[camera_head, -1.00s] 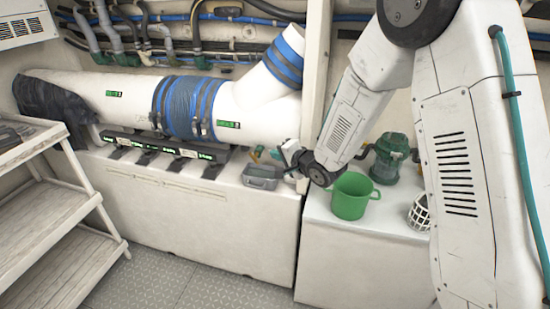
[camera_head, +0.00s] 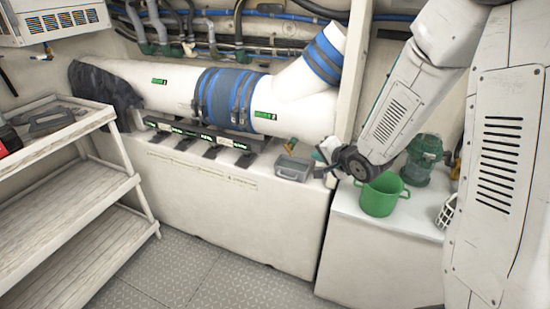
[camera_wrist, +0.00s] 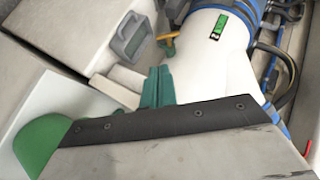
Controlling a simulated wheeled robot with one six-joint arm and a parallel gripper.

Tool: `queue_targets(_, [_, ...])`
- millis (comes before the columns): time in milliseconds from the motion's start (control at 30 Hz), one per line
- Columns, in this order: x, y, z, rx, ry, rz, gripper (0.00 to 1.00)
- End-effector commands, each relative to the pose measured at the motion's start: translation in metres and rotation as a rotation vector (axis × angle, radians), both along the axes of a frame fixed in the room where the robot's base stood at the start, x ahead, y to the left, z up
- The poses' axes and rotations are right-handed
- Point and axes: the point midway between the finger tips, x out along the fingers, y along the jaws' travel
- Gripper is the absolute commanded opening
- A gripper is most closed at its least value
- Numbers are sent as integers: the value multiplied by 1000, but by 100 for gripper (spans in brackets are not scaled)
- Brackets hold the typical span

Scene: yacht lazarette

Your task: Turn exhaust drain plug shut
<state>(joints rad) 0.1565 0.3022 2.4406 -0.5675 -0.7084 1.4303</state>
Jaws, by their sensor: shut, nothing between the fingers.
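A small yellow fitting (camera_head: 291,145), probably the exhaust drain plug, sits low by the right end of the white exhaust pipe (camera_head: 300,112). In the wrist view the yellow handle (camera_wrist: 167,43) shows beside the pipe (camera_wrist: 205,55), beyond my fingertips and apart from them. My gripper (camera_head: 320,158) is to the right of the fitting, above the ledge. In the wrist view its teal fingers (camera_wrist: 157,80) are together and empty. How far the handle is turned is too small to tell.
A grey tray (camera_head: 293,169) sits on the ledge just below the fitting. A green bucket (camera_head: 381,198) and a green strainer (camera_head: 423,160) stand on the white box at right. Wooden shelves (camera_head: 70,160) stand at left. The floor (camera_head: 200,275) between is clear.

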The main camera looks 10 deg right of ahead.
Motion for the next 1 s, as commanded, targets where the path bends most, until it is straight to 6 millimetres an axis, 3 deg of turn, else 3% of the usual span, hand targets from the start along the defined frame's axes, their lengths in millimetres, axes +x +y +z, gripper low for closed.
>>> queue_targets(233, [17,5,-13,-6,8,1,0])
queue_targets(700, [97,25,-58,-6,5,0,0])
queue_targets(1000, [116,29,-69,-7,5,-1,0])
